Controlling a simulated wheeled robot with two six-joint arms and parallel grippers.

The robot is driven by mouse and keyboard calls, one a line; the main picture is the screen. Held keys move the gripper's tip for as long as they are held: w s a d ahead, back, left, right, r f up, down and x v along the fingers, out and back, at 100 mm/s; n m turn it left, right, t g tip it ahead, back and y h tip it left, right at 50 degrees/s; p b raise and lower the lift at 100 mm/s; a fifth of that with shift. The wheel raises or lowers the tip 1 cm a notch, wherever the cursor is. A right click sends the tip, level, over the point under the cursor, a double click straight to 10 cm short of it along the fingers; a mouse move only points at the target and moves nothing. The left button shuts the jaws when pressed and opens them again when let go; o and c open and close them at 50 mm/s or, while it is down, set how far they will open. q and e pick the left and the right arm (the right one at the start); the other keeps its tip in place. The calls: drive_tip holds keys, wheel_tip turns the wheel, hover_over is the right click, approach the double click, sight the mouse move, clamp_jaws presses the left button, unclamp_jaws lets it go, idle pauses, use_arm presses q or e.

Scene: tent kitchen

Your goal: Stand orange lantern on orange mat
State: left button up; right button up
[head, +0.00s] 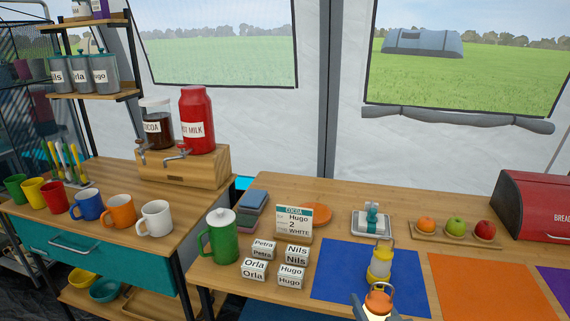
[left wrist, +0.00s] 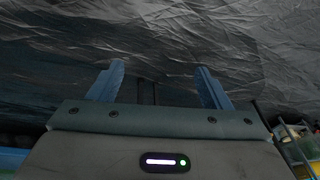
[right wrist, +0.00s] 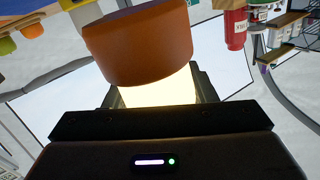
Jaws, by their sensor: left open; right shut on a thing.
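The orange lantern (head: 379,299) is at the bottom of the head view, with its orange top and handle showing above a glowing body. My right gripper (head: 377,316) is shut on it. In the right wrist view the lantern's orange part (right wrist: 140,45) and its bright glass (right wrist: 160,90) sit between the fingers. The orange mat (head: 490,288) lies bare on the table, to the right of the lantern. My left gripper (left wrist: 160,85) is open and empty in the left wrist view, facing dark cloth. It does not show in the head view.
A yellow lantern (head: 381,263) stands on the blue mat (head: 335,275), just behind the orange lantern. A purple mat (head: 558,283) lies at the right edge. Fruit on a wooden tray (head: 455,236) and a red bread box (head: 535,205) stand behind the orange mat.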

sight(386, 312)
drive_tip(key=s+r+p, duration=0.1)
drive_tip(key=s+r+m+h+p, duration=0.1)
drive_tip(key=s+p, duration=0.1)
drive_tip(key=shift+d+r, duration=0.1)
drive_tip(key=shift+d, duration=0.05)
use_arm(q)
drive_tip(key=s+a+f+p, duration=0.1)
drive_tip(key=s+f, duration=0.5)
drive_tip(key=f, duration=0.2)
drive_tip(key=s+a+f+g+p, duration=0.1)
drive_tip(key=s+f+p, duration=0.1)
drive_tip(key=s+f, duration=0.4)
wheel_tip(386, 312, down, 3)
drive_tip(key=shift+s+f, duration=0.1)
drive_tip(key=shift+s, duration=0.25)
use_arm(e)
drive_tip(key=s, duration=0.1)
drive_tip(key=s+r+h, duration=0.1)
drive_tip(key=s, duration=0.1)
drive_tip(key=shift+d+r+m+h, duration=0.2)
drive_tip(key=shift+d+m+h, duration=0.1)
drive_tip(key=shift+m+h, duration=0.1)
